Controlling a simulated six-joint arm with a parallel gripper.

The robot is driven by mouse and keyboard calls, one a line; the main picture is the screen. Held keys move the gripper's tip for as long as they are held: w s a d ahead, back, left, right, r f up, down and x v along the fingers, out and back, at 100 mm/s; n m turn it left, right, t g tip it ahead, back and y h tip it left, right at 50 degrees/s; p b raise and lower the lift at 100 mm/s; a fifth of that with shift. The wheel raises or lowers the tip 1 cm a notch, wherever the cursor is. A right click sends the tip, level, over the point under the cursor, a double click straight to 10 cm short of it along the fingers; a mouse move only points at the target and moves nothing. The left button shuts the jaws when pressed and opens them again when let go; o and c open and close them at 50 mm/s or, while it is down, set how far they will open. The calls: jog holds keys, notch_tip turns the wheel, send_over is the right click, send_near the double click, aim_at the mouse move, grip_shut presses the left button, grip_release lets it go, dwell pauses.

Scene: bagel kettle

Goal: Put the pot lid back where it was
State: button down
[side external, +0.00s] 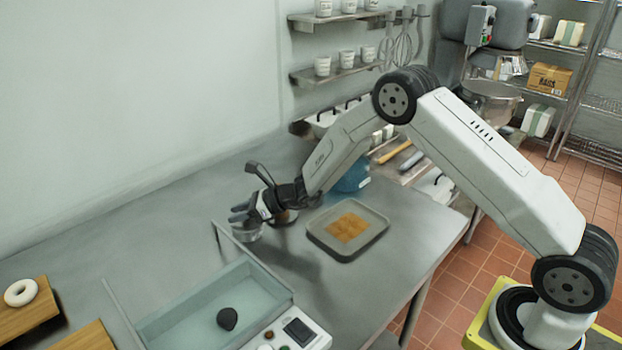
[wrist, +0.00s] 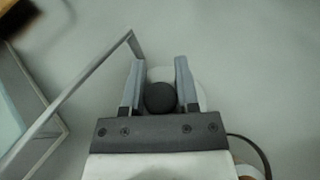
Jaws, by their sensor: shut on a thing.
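My gripper (wrist: 160,68) has its two fingers shut on a dark round knob (wrist: 160,98). In the side view my gripper (side external: 246,212) is low over the steel counter, left of the tray. A small round metallic thing (side external: 246,233) shows just under it; I cannot tell whether this is the lid or a small pot, or whether it touches the counter.
A rectangular basin (side external: 183,306) with greenish liquid and a dark lump (side external: 227,318) stands at front left, with a thin metal rail (wrist: 85,90) beside it. A tray (side external: 368,246) holds brown squares. A bagel (side external: 21,292) lies on a wooden board.

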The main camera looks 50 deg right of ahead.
jog(key=shift+f, duration=0.25)
jog(key=shift+c, duration=1.8)
grip_release()
jog(key=shift+r, duration=0.2)
jog(key=shift+r, duration=0.2)
jog(key=shift+s+d+r, duration=0.15)
jog(key=shift+d, duration=0.05)
jog(key=v, duration=1.1)
jog(key=shift+s, duration=0.25)
jog(key=shift+d, duration=0.1)
